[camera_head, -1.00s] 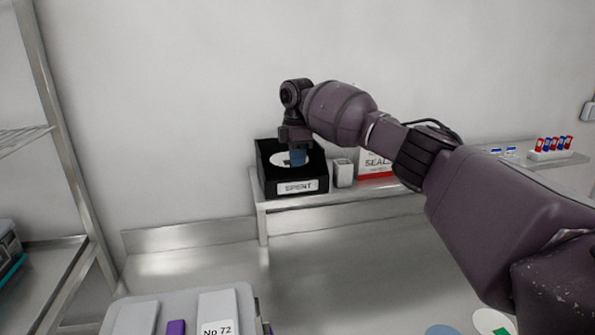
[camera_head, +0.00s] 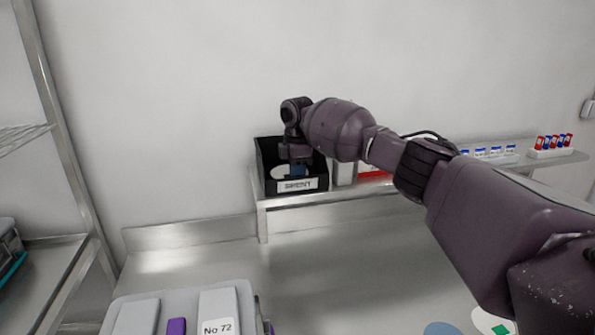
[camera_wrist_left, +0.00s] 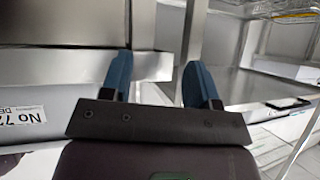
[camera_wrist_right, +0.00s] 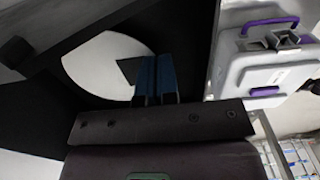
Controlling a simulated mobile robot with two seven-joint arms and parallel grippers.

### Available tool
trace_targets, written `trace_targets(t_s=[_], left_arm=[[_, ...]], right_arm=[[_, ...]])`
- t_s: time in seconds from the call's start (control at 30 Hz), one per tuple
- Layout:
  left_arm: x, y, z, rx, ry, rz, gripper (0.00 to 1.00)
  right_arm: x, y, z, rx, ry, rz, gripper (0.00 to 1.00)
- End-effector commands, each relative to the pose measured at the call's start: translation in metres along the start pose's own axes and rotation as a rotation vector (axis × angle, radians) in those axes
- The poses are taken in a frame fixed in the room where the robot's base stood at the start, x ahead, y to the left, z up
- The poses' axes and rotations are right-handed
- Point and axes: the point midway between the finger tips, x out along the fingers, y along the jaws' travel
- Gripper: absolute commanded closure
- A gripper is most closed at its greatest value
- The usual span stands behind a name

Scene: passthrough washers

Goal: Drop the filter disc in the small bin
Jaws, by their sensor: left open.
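The filter disc (camera_head: 280,172) is white with a dark square mark, and its face shows large in the right wrist view (camera_wrist_right: 95,65). My right gripper (camera_head: 298,170) is shut on the disc near its marked edge; its blue fingers (camera_wrist_right: 157,75) are close together. Gripper and disc are inside the opening of a small black bin (camera_head: 317,184) with a label reading SPENT. Whether the disc touches the bin's floor is hidden. My left gripper (camera_wrist_left: 155,75) is open and empty, and is outside the head view.
The bin stands at the left end of a metal shelf (camera_head: 350,199), with a grey container (camera_head: 344,172) right beside it. Racks of vials (camera_head: 490,154) stand farther right. A grey case (camera_head: 180,298) and discs (camera_head: 490,322) lie on the counter below. My right forearm crosses above the shelf.

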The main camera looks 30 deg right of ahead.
Motion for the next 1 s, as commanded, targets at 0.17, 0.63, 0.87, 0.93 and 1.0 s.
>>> trace_targets(t_s=[0.17, 0.63, 0.87, 0.93, 1.0], left_arm=[[0.0, 0.0, 0.0, 0.0, 0.0, 0.0, 0.45], [0.0, 0.0, 0.0, 0.0, 0.001, 0.0, 0.45], [0.001, 0.0, 0.001, 0.0, 0.002, 0.0, 0.45], [0.002, 0.0, 0.002, 0.0, 0.004, 0.0, 0.45], [0.003, 0.001, 0.003, 0.0, 0.005, 0.0, 0.45]], right_arm=[[0.002, 0.0, 0.0, 0.0, 0.001, 0.0, 1.0], [0.001, 0.0, 0.0, 0.0, 0.0, 0.001, 0.73], [-0.022, 0.0, -0.001, -0.001, 0.002, 0.002, 0.73], [-0.035, 0.0, -0.001, -0.001, 0.003, 0.003, 0.73], [-0.049, 0.001, -0.001, 0.0, 0.002, 0.004, 0.73]])
